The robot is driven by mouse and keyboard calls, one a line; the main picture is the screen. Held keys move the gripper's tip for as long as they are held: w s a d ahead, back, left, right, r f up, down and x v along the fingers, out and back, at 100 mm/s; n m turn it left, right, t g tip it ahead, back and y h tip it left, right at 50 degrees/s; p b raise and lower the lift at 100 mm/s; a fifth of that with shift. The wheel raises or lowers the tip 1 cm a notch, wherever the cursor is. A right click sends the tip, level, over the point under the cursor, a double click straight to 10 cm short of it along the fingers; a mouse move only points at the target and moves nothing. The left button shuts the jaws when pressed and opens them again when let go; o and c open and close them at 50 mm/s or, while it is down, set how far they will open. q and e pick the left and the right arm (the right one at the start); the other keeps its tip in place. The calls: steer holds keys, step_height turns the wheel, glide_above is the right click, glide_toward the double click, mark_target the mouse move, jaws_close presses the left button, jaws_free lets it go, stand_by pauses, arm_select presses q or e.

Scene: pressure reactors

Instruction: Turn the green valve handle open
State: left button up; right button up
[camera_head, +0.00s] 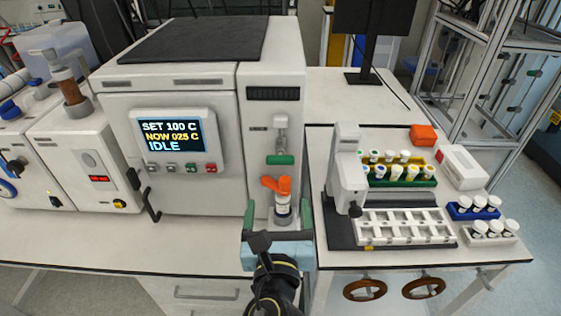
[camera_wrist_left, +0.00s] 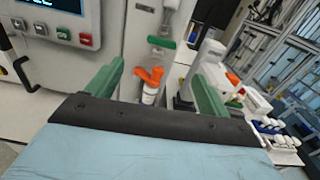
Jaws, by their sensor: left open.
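The green valve handle (camera_head: 281,160) lies level across the front of the reactor's white right-hand column, below a grey fitting. It also shows in the left wrist view (camera_wrist_left: 161,42). Below it is an orange handle (camera_head: 276,185) on top of a white bottle-like part (camera_head: 283,210). My left gripper (camera_head: 278,218) is in front of and below the green handle, with its green fingers spread wide and nothing between them. In the left wrist view the gripper (camera_wrist_left: 157,85) points toward the column, and the orange handle shows between the fingers. My right gripper is not in view.
The reactor (camera_head: 180,185) has a display reading SET 100 C, NOW 025 C, IDLE. A black door handle (camera_head: 142,195) sticks out left of my gripper. A white stand (camera_head: 346,165), a vial tray (camera_head: 405,227) and several vial racks stand on the right-hand table.

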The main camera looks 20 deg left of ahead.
mark_target(280, 162)
arm_select(q)
steer(key=shift+m, duration=0.3)
steer(key=p+x, duration=0.1)
steer(key=x, duration=1.2)
steer(key=shift+w+d+r, duration=0.1)
steer(key=shift+w+r, duration=0.1)
steer(key=c, duration=1)
